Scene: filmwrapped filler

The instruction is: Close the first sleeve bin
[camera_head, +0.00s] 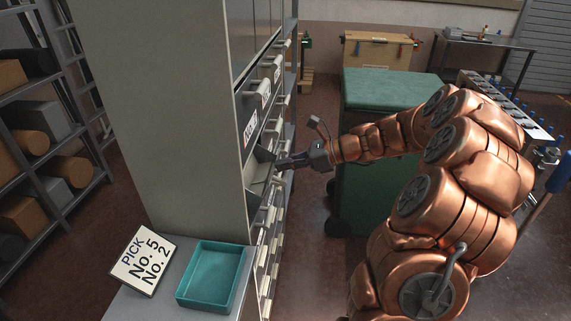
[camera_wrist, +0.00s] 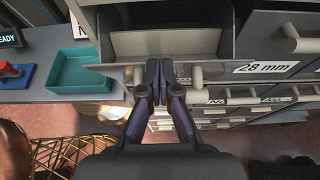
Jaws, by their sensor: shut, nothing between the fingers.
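A tall grey cabinet (camera_head: 165,90) holds rows of sleeve bins with pale bar handles. One bin (camera_head: 258,172) stands open, its front tipped outward. In the wrist view the open bin (camera_wrist: 165,42) shows a dark hollow with a pale inner face. My gripper (camera_head: 285,163) is shut and empty at this bin's front. Any label on this bin is hidden.
A neighbouring bin (camera_wrist: 270,68) reads "28 mm". A teal tray (camera_head: 211,275) and a sign (camera_head: 143,260) reading "PICK No. 5 No. 2" sit on a ledge below. A red button (camera_wrist: 12,72) is beside the tray. A green-topped cart (camera_head: 385,90) stands behind my arm.

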